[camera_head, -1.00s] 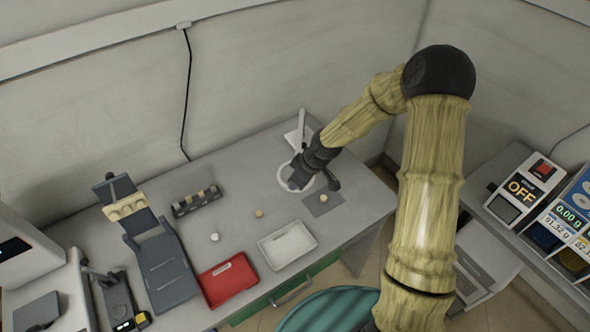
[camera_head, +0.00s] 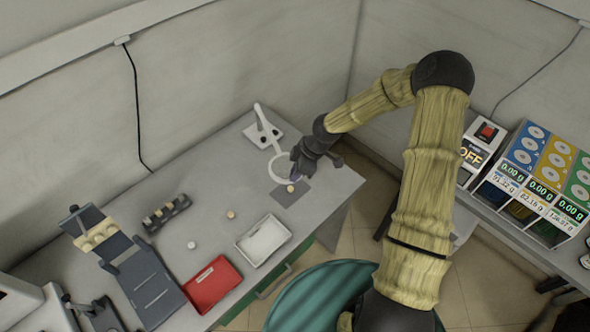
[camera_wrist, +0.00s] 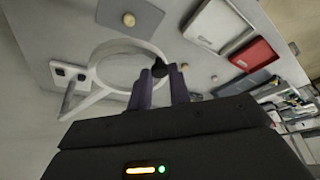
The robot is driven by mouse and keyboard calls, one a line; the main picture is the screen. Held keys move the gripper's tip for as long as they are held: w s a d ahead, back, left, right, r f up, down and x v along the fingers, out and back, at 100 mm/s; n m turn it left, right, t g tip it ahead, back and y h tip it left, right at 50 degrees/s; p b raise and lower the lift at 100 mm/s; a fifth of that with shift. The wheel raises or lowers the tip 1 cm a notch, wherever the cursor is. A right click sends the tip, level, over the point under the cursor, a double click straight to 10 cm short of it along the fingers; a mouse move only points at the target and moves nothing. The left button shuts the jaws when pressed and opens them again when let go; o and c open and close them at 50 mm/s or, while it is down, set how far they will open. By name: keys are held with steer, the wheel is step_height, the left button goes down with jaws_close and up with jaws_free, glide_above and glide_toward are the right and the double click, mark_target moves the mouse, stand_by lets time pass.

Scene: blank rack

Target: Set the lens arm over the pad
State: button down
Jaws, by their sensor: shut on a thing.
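The lens arm is a white ring (camera_head: 271,172) on a stem from a white base with a post (camera_head: 262,120) at the bench's back. The ring also shows in the wrist view (camera_wrist: 97,72). The pad is a dark grey square (camera_head: 298,195), also in the wrist view (camera_wrist: 148,14), with a small tan disc (camera_head: 290,188) on it. In the head view the ring's near edge reaches the pad; the wrist view shows the pad and disc outside the ring. My gripper (camera_head: 296,170) is shut on the dark knob (camera_wrist: 160,67) at the ring's edge; its fingers partly hide the rim.
A white tray (camera_head: 263,241) and a red tray (camera_head: 212,285) lie along the front edge. A dark rack (camera_head: 166,213), two small round pieces and a dark angled stand (camera_head: 148,280) are to the left. Coloured dispensers (camera_head: 545,165) stand at right.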

steer(key=c, duration=1.3)
jaws_free()
steer(key=w+b+v, duration=0.1)
steer(key=b+v, duration=0.1)
steer(key=v, duration=1.5)
steer(key=shift+s+r, duration=0.25)
steer(key=shift+s, duration=0.2)
steer(key=shift+w, duration=0.1)
steer(key=shift+f, duration=0.1)
